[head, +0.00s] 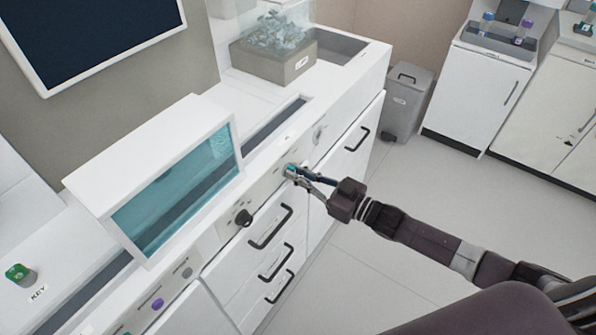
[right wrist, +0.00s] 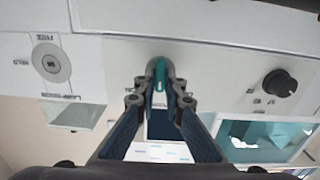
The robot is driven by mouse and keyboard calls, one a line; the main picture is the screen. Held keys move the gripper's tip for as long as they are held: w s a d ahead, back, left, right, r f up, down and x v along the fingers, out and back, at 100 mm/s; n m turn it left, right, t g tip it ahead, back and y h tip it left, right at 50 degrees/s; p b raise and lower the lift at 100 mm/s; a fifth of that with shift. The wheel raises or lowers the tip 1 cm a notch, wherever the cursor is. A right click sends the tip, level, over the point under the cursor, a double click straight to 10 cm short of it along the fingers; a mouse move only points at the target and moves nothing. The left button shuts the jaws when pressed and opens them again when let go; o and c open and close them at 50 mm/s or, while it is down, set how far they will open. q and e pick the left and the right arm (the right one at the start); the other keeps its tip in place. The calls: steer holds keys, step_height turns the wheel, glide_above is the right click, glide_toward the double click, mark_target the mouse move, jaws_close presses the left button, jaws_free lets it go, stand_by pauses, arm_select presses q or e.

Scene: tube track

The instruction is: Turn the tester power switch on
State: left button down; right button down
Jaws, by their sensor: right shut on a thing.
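The tester's white front panel (head: 265,190) runs below a box with a teal window (head: 180,185). A small teal switch (head: 289,170) sits on that panel, partly hidden by my right gripper (head: 296,174). In the right wrist view, the fingertips of my right gripper (right wrist: 160,92) close around the teal switch (right wrist: 159,73), which stays on the panel. I cannot tell whether the switch stands on or off. My left gripper is not in view.
A black knob (head: 243,217) and a round lock-like fitting (head: 320,132) flank the switch. Drawers with black handles (head: 272,227) lie below. A green object (head: 18,272) sits by a KEY label. The floor (head: 400,210) to the right is clear.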

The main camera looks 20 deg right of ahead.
steer(key=m, duration=0.9)
steer(key=shift+w+d+f, duration=0.1)
steer(key=shift+d+f, duration=0.05)
steer(key=shift+m, duration=0.3)
stand_by(0.3)
steer(key=c, duration=2)
jaws_free()
steer(key=v, duration=1.2)
